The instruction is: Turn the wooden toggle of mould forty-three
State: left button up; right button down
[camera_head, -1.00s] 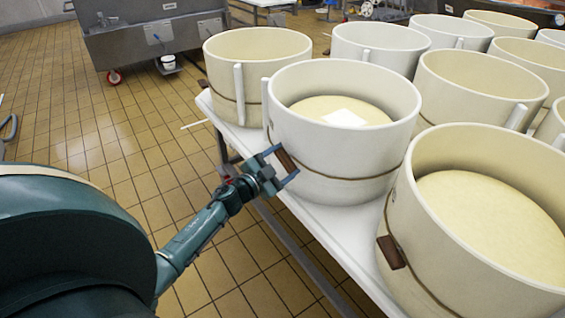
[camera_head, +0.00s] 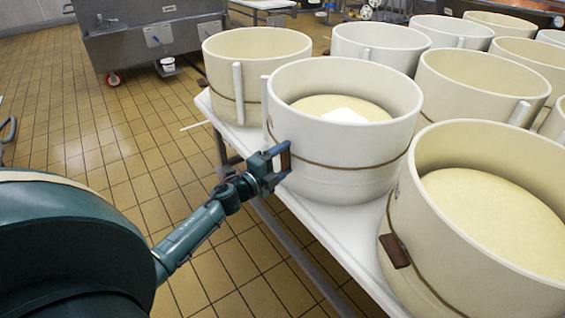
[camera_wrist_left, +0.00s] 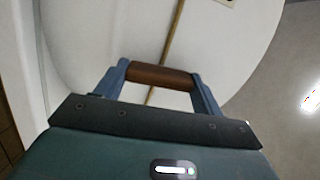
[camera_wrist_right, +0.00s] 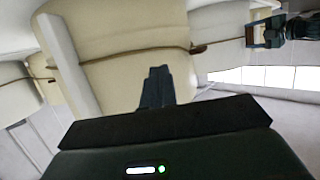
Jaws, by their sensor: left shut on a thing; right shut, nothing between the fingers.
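A white round mould (camera_head: 340,150) with a cord around it stands on the white table, with pale filling and a white sheet inside. I cannot read a number on it. My left gripper (camera_head: 282,160) is at its near left side. In the left wrist view the gripper's two fingers (camera_wrist_left: 160,76) are shut on the ends of a brown wooden toggle (camera_wrist_left: 158,73), which crosses the cord line. The toggle also shows in the head view (camera_head: 285,156). My right gripper (camera_wrist_right: 157,86) is shut and empty, in front of a cream mould in the right wrist view.
A cream mould (camera_head: 470,260) with its own brown toggle (camera_head: 394,251) stands close on the right. Several more moulds fill the white table (camera_head: 345,225) behind. A grey metal vat (camera_head: 150,40) stands at the back left. The tiled floor on the left is clear.

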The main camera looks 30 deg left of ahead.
pick_arm(q)
jog(key=shift+m, duration=0.6)
jog(key=o, duration=1)
jog(key=s, duration=0.4)
jog(key=s+a, duration=0.1)
jog(key=s, duration=0.3)
jog(key=s+a+p, duration=0.1)
jog(key=s, duration=0.4)
jog(key=shift+a, duration=0.15)
